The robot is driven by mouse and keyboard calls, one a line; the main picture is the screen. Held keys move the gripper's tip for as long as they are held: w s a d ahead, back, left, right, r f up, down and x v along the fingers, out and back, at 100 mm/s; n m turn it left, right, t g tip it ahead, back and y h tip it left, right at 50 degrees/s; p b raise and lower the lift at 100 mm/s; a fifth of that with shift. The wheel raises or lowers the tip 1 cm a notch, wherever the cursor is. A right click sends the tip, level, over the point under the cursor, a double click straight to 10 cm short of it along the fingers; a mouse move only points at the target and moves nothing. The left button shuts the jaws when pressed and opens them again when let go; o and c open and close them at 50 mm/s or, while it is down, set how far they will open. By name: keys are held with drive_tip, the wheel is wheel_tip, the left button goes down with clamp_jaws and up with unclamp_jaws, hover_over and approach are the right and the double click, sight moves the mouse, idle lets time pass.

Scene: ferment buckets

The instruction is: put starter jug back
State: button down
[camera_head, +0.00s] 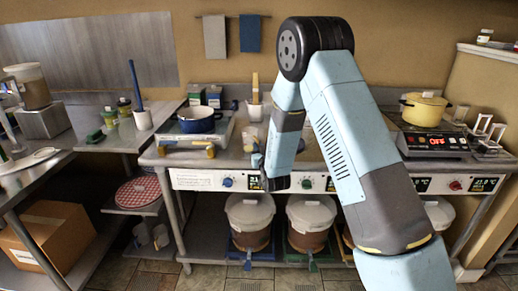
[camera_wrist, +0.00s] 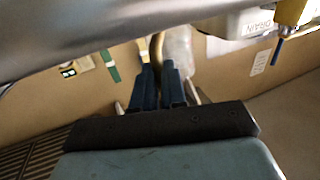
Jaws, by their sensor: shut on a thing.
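My gripper (camera_wrist: 162,78) shows in the wrist view with its two dark blue fingers close together, shut on what looks like the handle of the starter jug. A pale, translucent body, apparently the jug (camera_wrist: 181,47), stands just beyond the right finger. Its base and contents are hidden or too blurred to tell. In the head view my arm reaches down in front of the middle of the steel bench, and the jug cannot be made out clearly there.
Lidded buckets (camera_head: 249,222) stand below. A cardboard box (camera_head: 48,243) sits low left. Floor is free in front.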

drive_tip(key=c, duration=1.2)
unclamp_jaws()
drive_tip(key=shift+r, duration=0.1)
drive_tip(key=v, duration=1.2)
drive_tip(key=s+d+r+m+g+h, duration=0.1)
drive_tip(key=s+d+r+g, duration=0.15)
drive_tip(key=d+r, duration=0.4)
drive_tip(key=s+d+r+m+g+h, duration=0.1)
drive_tip(key=s+d+r+g+h, duration=0.2)
drive_tip(key=r, duration=0.6)
drive_tip(key=s+d+r+g, duration=0.2)
drive_tip(key=s+d+r, duration=0.1)
drive_tip(key=s, duration=0.6)
drive_tip(key=s+d+r+g, duration=0.2)
drive_tip(key=s+d, duration=0.2)
drive_tip(key=s, duration=0.6)
drive_tip(key=s+d+r+m+g+h, duration=0.1)
drive_tip(key=s+d+r+g, duration=0.1)
drive_tip(key=s, duration=0.7)
drive_tip(key=shift+s+d+r, duration=0.1)
drive_tip(key=shift+d+r, duration=0.35)
drive_tip(key=shift+d, duration=0.2)
drive_tip(key=shift+s+d+r, duration=0.1)
drive_tip(key=shift+d+r, duration=0.3)
drive_tip(key=shift+d, duration=0.3)
